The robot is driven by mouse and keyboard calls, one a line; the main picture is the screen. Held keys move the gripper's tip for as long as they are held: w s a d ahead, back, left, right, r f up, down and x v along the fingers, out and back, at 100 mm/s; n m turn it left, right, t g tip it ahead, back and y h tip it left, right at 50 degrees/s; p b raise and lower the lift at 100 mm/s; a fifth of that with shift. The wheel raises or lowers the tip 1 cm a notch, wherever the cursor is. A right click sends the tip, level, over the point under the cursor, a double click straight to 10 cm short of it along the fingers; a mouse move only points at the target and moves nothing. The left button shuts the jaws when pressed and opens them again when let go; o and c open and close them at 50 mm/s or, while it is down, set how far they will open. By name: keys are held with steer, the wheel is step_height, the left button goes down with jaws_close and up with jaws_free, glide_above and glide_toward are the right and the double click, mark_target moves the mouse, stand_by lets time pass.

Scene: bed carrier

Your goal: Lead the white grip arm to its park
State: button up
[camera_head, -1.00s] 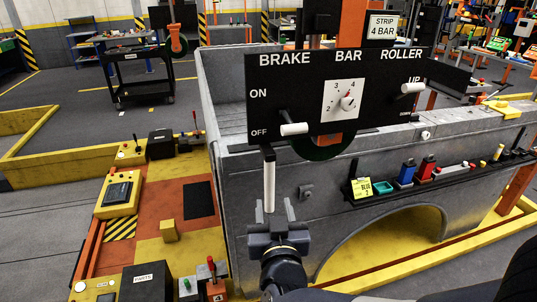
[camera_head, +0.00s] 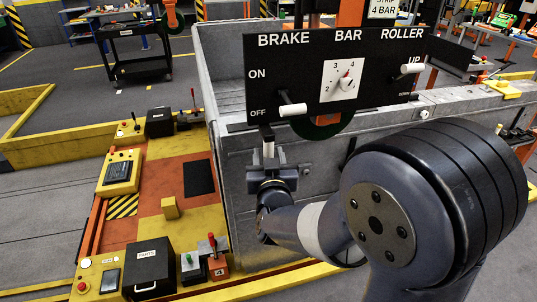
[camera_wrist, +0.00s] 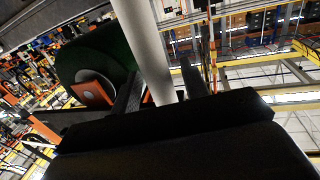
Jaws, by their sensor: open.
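The white grip arm (camera_head: 268,150) is an upright white rod below a dark stem, hanging under the left end of the black lever panel (camera_head: 290,75). My gripper (camera_head: 269,168) is open at the rod, just below the panel, and hides the rod's lower part. In the wrist view, the white rod (camera_wrist: 150,50) runs down between the two dark fingers of my gripper (camera_wrist: 160,92). Contact with the fingers cannot be told. A marked park for the rod cannot be made out.
The panel carries a white-tipped BRAKE lever (camera_head: 292,109) at OFF, a BAR dial (camera_head: 345,83) and a ROLLER lever (camera_head: 411,68) near UP. A grey walled bed (camera_head: 225,85) stands behind. My arm covers much of the lower right.

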jaws_close()
stand_by(0.5)
